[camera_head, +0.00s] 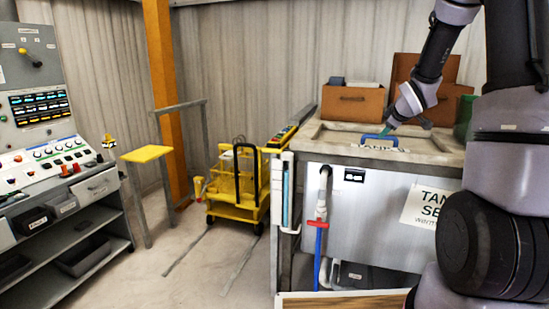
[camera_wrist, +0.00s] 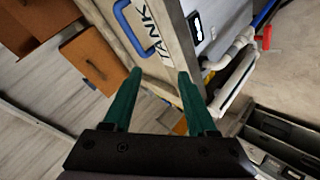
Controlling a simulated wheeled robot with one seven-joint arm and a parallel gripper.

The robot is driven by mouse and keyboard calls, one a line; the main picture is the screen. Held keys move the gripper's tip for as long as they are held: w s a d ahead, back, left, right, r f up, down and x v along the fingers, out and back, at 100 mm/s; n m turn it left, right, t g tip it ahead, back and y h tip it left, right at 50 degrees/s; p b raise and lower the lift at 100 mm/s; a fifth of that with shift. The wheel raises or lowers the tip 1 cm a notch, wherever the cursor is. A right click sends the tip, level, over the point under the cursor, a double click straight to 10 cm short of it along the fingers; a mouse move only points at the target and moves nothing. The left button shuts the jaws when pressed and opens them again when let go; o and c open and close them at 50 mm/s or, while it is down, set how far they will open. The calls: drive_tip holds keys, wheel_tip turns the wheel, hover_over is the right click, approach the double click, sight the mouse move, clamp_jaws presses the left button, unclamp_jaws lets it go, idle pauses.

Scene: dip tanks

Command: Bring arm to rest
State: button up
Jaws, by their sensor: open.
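My arm reaches in from the right side of the head view, over the tank (camera_head: 385,215). My gripper (camera_head: 392,126) points down close above the tank's top, just behind a blue handle (camera_head: 380,138). In the wrist view my gripper (camera_wrist: 160,72) shows two green fingers spread apart with nothing between them. The blue handle also shows in the wrist view (camera_wrist: 122,18), beyond the fingertips and apart from them. I cannot tell the exact height of the fingertips above the tank top.
Brown boxes (camera_head: 352,104) stand behind the tank. A red-handled pipe (camera_head: 321,224) runs down its front left. A yellow cart (camera_head: 236,185) stands left of it, and a control console (camera_head: 60,150) is at far left. Open floor lies between.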

drive_tip(key=s+a+r+m+g, duration=0.1)
drive_tip(key=s+a+r+m, duration=0.25)
drive_tip(key=s+r, duration=0.4)
drive_tip(key=s+a+r+m+g, duration=0.15)
drive_tip(key=s+r+m, duration=0.35)
drive_tip(key=s, duration=0.5)
drive_tip(key=s+a+m+y, duration=0.1)
drive_tip(key=s+a, duration=0.3)
drive_tip(key=s, duration=0.5)
drive_tip(key=s+a+r+m+g+y, duration=0.1)
drive_tip(key=s+a+m, duration=0.3)
drive_tip(key=s, duration=0.5)
drive_tip(key=shift+a+r+y, duration=0.3)
drive_tip(key=shift+a+y, duration=0.2)
drive_tip(key=shift+a, duration=0.1)
drive_tip(key=shift+w, duration=0.1)
drive_tip(key=shift+c, duration=0.6)
drive_tip(key=shift+d, duration=0.15)
